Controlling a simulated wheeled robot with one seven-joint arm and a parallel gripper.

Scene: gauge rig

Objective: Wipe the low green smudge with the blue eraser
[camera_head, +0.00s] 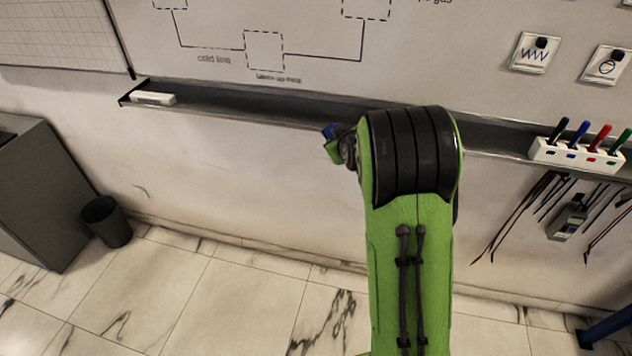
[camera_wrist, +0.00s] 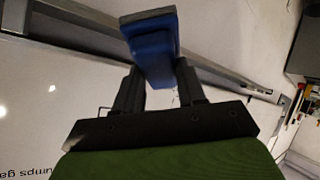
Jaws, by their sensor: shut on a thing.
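My gripper (camera_wrist: 158,88) is shut on the blue eraser (camera_wrist: 152,47) in the wrist view. The eraser is a blue block with a grey pad at one end, and it sticks out beyond the fingers. In the head view a small blue part of the eraser (camera_head: 328,131) shows at the left of my green and black arm, near the tray. My arm hides most of the gripper there. The whiteboard (camera_head: 215,20) is behind, with a dashed and solid line diagram. I see no green smudge in either view; my arm covers part of the board's lower edge.
The dark tray (camera_head: 240,103) runs along the board's lower edge. A white eraser (camera_head: 153,98) lies at its left end. A white holder with several markers (camera_head: 578,153) is at the right. Cables and a meter (camera_head: 568,220) hang below. A bin (camera_head: 106,221) stands at the left.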

